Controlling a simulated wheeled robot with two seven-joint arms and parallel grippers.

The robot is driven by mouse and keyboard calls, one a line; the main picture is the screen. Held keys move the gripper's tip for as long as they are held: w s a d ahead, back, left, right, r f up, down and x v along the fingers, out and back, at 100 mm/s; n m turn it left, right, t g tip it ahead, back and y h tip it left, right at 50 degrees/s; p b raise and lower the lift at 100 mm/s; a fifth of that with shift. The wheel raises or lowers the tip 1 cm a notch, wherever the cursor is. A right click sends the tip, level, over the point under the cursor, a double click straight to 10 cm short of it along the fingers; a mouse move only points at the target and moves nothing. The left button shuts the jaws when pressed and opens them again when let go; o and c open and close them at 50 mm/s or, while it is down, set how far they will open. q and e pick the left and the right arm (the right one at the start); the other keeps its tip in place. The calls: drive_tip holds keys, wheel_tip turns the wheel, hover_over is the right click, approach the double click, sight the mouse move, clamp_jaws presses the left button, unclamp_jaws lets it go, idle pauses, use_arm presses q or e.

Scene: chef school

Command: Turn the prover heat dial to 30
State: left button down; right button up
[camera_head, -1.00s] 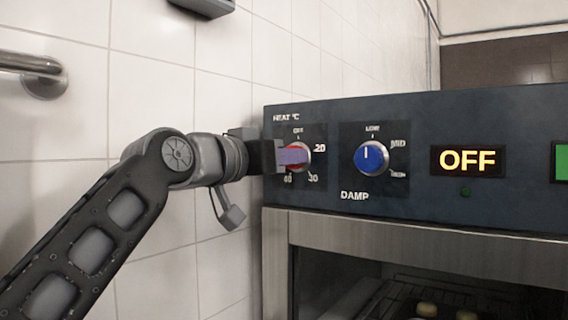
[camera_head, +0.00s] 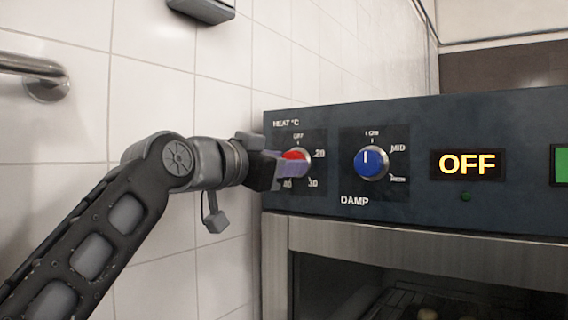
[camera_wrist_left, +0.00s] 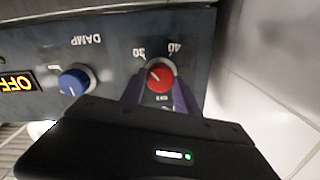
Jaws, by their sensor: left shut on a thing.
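The red heat dial (camera_head: 294,155) is on the left of the dark control panel, under the HEAT °C label. My left gripper (camera_head: 290,166) reaches it from the left and is shut on it, covering part of it in the head view. In the left wrist view, the purple fingers (camera_wrist_left: 160,88) sit on either side of the red dial (camera_wrist_left: 160,75). There the scale is upside down, with 30 above left and 40 above right of the dial. A pale mark on the dial seems to point up-left, towards 30. My right gripper is out of view.
The blue DAMP dial (camera_head: 371,161) stands right of the heat dial, at LOW. A display (camera_head: 467,163) reads OFF, with a green button (camera_head: 562,165) at the far right. A tiled wall (camera_head: 225,95) runs close on the left, with a metal rail (camera_head: 40,75).

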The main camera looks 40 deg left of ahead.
use_arm(q)
drive_tip(key=c, duration=0.9)
unclamp_jaws()
drive_tip(key=shift+f, duration=0.1)
drive_tip(key=s+b, duration=0.1)
drive_tip(key=s, duration=0.6)
drive_tip(key=shift+s+b, duration=0.35)
drive_tip(key=shift+s, duration=0.05)
drive_tip(key=shift+d, duration=0.1)
